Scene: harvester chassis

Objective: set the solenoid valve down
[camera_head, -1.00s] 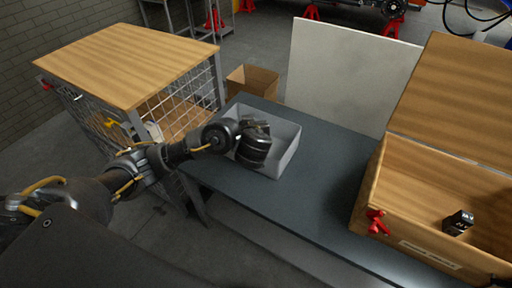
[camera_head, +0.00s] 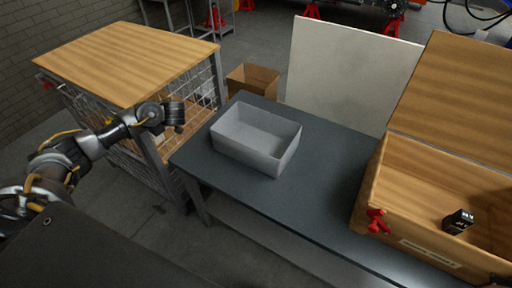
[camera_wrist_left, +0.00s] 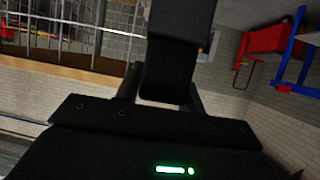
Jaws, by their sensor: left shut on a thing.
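My left gripper (camera_head: 176,113) is in front of the wire-sided cabinet, left of the grey tray (camera_head: 275,157) and clear of it. It is shut on a dark block, which I take to be the solenoid valve; it fills the upper middle of the left wrist view (camera_wrist_left: 172,55). Its details are too dark to tell. The tray stands on the dark table (camera_head: 325,190), and its visible inside is empty. Another small black block with white marks (camera_head: 458,221) lies in the open wooden box (camera_head: 425,245) at the right.
The cabinet (camera_head: 125,60) has a wooden top and wire mesh sides. A cardboard box (camera_head: 253,79) stands on the floor behind the table. A pale panel (camera_head: 350,75) stands behind the table. A red clamp (camera_head: 377,221) is on the wooden box. The table between tray and box is clear.

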